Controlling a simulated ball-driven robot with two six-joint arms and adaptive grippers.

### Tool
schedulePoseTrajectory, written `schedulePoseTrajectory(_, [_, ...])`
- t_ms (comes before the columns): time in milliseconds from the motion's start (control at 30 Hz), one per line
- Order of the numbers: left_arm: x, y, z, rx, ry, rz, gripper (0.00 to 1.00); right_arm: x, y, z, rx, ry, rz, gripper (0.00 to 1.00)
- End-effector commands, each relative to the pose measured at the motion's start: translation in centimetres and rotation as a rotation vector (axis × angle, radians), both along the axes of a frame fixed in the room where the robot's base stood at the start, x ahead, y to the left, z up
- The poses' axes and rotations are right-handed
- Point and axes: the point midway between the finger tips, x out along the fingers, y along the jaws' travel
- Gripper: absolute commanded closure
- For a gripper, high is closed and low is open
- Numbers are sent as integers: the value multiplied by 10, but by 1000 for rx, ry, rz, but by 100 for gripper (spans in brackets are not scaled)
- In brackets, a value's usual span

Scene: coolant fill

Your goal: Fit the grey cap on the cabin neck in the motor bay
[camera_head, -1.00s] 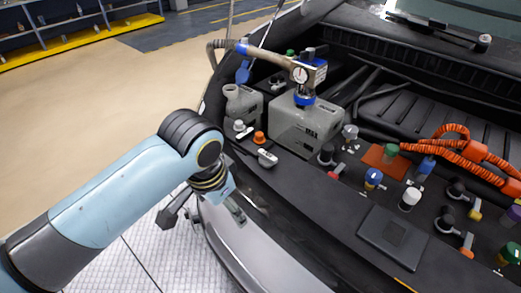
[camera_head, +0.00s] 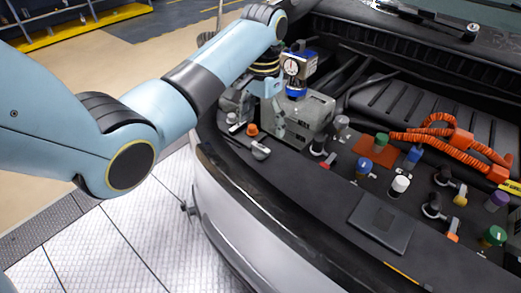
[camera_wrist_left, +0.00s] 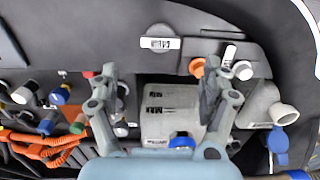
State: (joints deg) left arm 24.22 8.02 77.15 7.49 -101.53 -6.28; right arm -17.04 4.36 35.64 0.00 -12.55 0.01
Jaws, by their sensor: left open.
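Several caps stand in the motor bay, and I cannot tell for certain which is the grey cap. A pale grey cap (camera_head: 232,118) stands near the front left edge; it also shows in the left wrist view (camera_wrist_left: 243,70). An orange cap (camera_head: 252,129) is beside it. The small grey reservoir's open neck (camera_wrist_left: 285,113) shows at the right of the wrist view; which neck is the cabin one is unclear. My left gripper (camera_wrist_left: 160,75) is open and empty above the large grey tank (camera_head: 305,118), its fingers apart. In the head view my arm partly covers the small reservoir.
A gauge device (camera_head: 297,68) with a blue collar stands on the large tank. Several coloured caps and orange hoses (camera_head: 450,143) fill the right. A dark flat plate (camera_head: 382,222) lies in front.

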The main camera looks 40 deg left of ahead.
Motion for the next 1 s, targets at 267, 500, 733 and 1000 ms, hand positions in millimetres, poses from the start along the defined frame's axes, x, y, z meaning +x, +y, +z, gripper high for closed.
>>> schedulePoseTrajectory(267, [-1,0,-32,0,0,0,19,-3,1,0,2,6,0,11])
schedulePoseTrajectory(500, [-8,1,-67,0,1,0,19,-3,-2,5,-2,6,0,11])
schedulePoseTrajectory(733, [-8,1,-83,0,-2,-1,19,-4,-5,4,-5,7,1,11])
schedulePoseTrajectory(1000, [-8,1,-82,1,-2,-1,35,-4,-5,4,-6,7,2,11])
